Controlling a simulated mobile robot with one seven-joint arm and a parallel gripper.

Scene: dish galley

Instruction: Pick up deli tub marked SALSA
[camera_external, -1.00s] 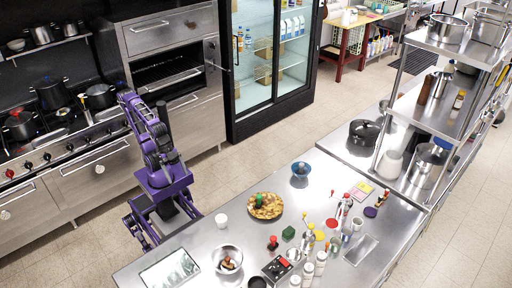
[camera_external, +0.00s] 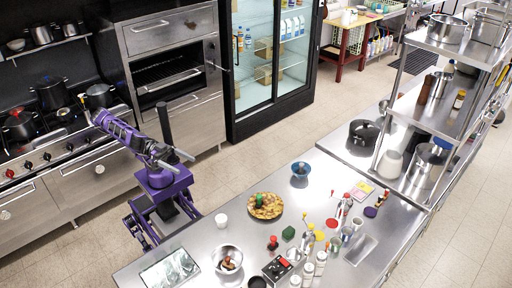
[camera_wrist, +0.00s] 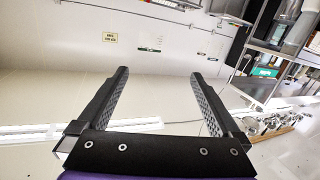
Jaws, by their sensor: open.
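No SALSA marking is readable on anything in view, so I cannot tell which item is the deli tub. A small white tub or cup (camera_external: 220,220) stands upright near the counter's left edge. My gripper (camera_external: 187,165) is in the air beyond that edge, up and left of the white tub and well apart from it. In the wrist view my gripper (camera_wrist: 160,75) has its two dark fingers wide apart with nothing between them. That view faces a pale wall and ceiling, and no tub shows between the fingers.
The steel counter (camera_external: 200,240) is crowded: a metal bowl (camera_external: 228,261), a plate of food (camera_external: 265,206), a blue bowl (camera_external: 300,170), several shaker bottles and utensils. A metal tray (camera_external: 170,270) lies at the near left corner. The stove (camera_external: 85,150) is behind my arm.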

